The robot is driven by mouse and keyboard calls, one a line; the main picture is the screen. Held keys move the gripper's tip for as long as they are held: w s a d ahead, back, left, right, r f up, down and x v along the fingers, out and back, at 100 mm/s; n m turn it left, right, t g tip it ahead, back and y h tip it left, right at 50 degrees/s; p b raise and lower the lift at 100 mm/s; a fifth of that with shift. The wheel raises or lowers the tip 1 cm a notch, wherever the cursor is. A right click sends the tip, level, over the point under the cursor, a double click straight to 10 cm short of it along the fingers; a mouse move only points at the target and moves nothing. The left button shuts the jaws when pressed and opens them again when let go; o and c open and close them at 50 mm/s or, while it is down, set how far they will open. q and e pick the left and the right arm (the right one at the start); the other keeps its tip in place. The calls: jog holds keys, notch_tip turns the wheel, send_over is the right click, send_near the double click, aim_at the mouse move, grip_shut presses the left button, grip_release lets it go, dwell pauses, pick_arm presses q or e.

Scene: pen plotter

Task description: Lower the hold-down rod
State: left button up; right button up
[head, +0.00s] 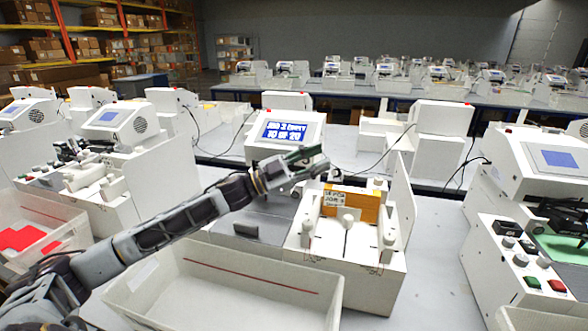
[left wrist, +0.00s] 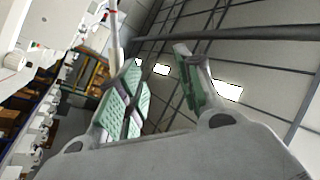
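The white plotter station (head: 350,258) stands in front of me, with an orange block with a white label (head: 350,204) on its bed and white knobs around it. My left gripper (head: 312,165) is above the back of this bed, in front of the blue screen. In the left wrist view its green-padded fingers (left wrist: 160,88) are apart with nothing seen between them. A thin pale rod with a red band (left wrist: 114,28) rises just beyond one finger; I cannot tell whether they touch, or whether it is the hold-down rod. My right gripper is not in view.
A white bin (head: 215,292) with a red line stands in front of the station, under my left arm. A bin with red pieces (head: 22,238) is at the left. A tall white side panel (head: 403,200) borders the station's right. Similar machines (head: 540,165) stand on both sides.

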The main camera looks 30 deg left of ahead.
pick_arm(q)
jog(key=shift+v, duration=2.9)
jog(key=shift+s, duration=0.1)
jog(key=shift+f, duration=0.1)
